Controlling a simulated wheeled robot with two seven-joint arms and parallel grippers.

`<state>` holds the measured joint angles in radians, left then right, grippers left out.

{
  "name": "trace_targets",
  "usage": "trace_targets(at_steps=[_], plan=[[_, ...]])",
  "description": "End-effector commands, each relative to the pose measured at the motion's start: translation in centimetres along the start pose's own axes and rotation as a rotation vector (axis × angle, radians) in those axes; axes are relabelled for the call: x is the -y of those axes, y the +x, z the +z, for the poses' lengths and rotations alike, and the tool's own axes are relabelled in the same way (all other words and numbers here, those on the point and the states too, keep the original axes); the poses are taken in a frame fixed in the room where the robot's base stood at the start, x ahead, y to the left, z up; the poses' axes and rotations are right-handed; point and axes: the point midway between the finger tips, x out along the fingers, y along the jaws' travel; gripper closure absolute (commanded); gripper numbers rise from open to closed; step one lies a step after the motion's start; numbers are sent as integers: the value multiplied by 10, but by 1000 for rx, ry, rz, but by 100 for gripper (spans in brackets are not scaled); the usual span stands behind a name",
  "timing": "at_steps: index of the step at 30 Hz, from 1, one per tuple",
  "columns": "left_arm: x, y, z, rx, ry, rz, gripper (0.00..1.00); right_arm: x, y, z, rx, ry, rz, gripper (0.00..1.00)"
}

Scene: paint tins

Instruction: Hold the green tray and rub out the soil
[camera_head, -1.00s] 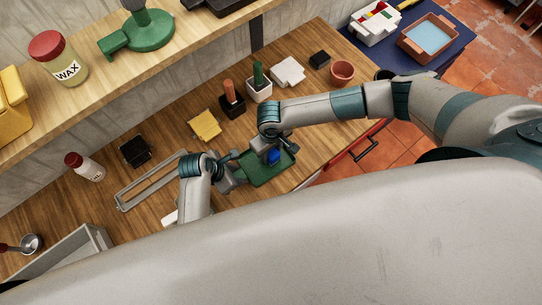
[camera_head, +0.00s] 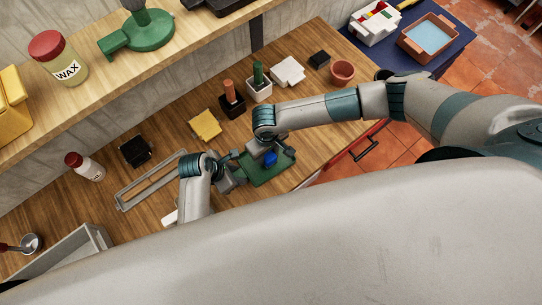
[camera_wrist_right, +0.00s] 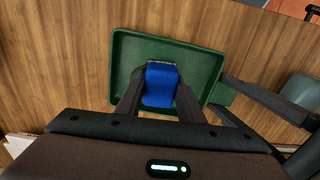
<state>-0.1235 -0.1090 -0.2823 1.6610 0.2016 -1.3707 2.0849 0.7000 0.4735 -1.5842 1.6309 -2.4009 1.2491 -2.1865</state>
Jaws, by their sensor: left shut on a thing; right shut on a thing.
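The green tray (camera_head: 268,176) lies on the wooden worktop. In the right wrist view, the tray (camera_wrist_right: 127,62) is a shallow rectangle with a raised rim. My right gripper (camera_head: 272,152) is shut on a blue block (camera_head: 270,159), held within the tray's outline. In the right wrist view, the two fingers of my right gripper (camera_wrist_right: 160,92) flank the blue block (camera_wrist_right: 160,84). My left gripper (camera_head: 236,173) is shut on the tray at its left end in the head view. I cannot make out any soil; the block and fingers hide part of the tray floor.
A grey metal frame (camera_head: 148,183) lies to the left. The worktop's front edge is close to the tray.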

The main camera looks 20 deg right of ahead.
Motion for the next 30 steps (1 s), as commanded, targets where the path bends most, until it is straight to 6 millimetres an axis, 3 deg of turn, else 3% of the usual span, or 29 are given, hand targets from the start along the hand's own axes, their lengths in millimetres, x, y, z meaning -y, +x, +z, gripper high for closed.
trace_targets(at_steps=[23, 30], plan=[[2, 2, -3, -5, -1, -4, 100, 3, 3, 0, 0, 0, 1, 89], [2, 2, -3, -5, -1, -4, 100, -11, 2, 0, -1, 1, 2, 89]])
